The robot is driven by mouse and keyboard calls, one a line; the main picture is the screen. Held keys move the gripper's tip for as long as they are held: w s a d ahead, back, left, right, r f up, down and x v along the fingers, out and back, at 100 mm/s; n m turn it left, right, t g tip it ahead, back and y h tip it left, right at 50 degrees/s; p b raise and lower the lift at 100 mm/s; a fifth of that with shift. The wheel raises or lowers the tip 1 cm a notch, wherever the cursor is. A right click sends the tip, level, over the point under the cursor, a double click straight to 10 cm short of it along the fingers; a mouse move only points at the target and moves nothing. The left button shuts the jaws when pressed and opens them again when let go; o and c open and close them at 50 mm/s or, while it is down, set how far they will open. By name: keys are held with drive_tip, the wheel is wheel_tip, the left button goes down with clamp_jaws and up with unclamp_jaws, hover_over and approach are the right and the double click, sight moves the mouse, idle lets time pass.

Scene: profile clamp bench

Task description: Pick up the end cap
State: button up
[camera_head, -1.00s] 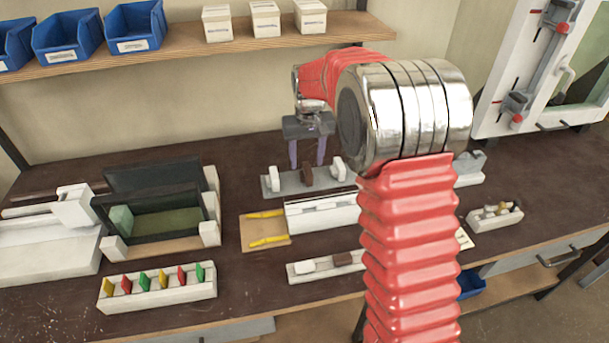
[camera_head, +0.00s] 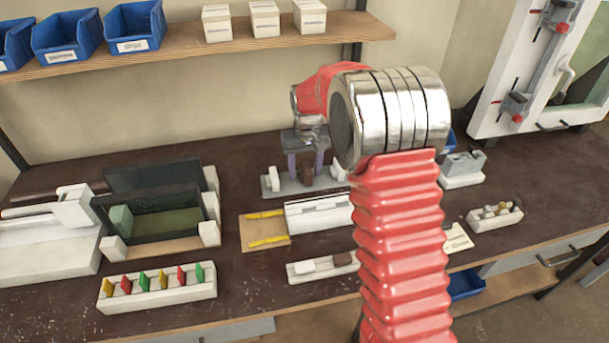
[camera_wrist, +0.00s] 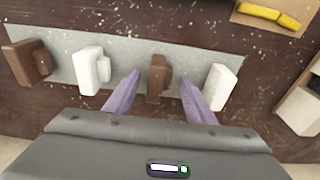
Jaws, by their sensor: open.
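Several end caps, brown and white, stand in a row on a pale grey strip (camera_wrist: 125,58). In the wrist view a brown end cap (camera_wrist: 157,78) lies between the two purple fingers of my gripper (camera_wrist: 159,76), with a gap on each side. White end caps stand to its left (camera_wrist: 92,70) and right (camera_wrist: 220,88), and another brown cap (camera_wrist: 28,62) is at far left. In the head view my open gripper (camera_head: 305,166) is low over the strip (camera_head: 300,190); the fingers partly hide the cap there. Which cap is meant cannot be told.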

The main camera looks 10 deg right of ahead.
sight(305, 168)
drive_tip(key=shift+c, duration=0.5)
drive_tip(key=c, duration=1)
drive_tip(key=shift+r, duration=0.1)
wheel_tip(305, 168, up, 10)
drive_tip(key=shift+f, duration=0.2)
drive_tip(key=shift+r, duration=0.15)
